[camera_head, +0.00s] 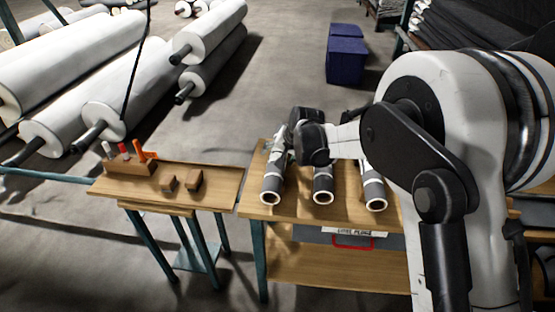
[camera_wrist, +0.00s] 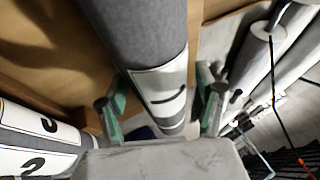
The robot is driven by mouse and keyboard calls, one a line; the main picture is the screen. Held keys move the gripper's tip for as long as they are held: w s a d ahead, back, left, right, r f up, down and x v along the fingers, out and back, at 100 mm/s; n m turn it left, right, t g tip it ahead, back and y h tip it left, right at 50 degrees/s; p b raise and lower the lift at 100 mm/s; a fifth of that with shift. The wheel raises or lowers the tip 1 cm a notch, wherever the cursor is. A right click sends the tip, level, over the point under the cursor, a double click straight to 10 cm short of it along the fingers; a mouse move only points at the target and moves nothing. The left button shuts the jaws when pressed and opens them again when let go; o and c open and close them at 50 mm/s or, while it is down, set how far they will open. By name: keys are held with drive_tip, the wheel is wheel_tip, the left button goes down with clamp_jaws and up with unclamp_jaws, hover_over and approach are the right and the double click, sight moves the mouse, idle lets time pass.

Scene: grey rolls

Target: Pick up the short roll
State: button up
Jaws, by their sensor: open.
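Three grey rolls with white bands lie side by side on a wooden table: a left roll (camera_head: 272,186), a middle roll (camera_head: 323,184) and a right roll (camera_head: 374,190). My gripper (camera_head: 281,150) is over the far part of the left roll. In the wrist view its green-padded fingers (camera_wrist: 162,103) are open, one on each side of a grey roll (camera_wrist: 140,35) whose white label has one dark stroke. A neighbouring roll (camera_wrist: 38,146) there has a label with a 2. I cannot tell which roll is shortest; my arm hides parts of them.
The rolls' table (camera_head: 300,209) has a lower shelf. A side table (camera_head: 222,190) at left holds a tool block (camera_head: 130,166) and two small brown blocks. Large white rolls (camera_head: 75,70) lie behind, and a blue bin (camera_head: 346,62) stands on open floor.

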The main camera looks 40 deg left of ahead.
drive_tip(key=shift+c, duration=0.2)
drive_tip(key=c, duration=1.4)
drive_tip(key=shift+r, duration=0.1)
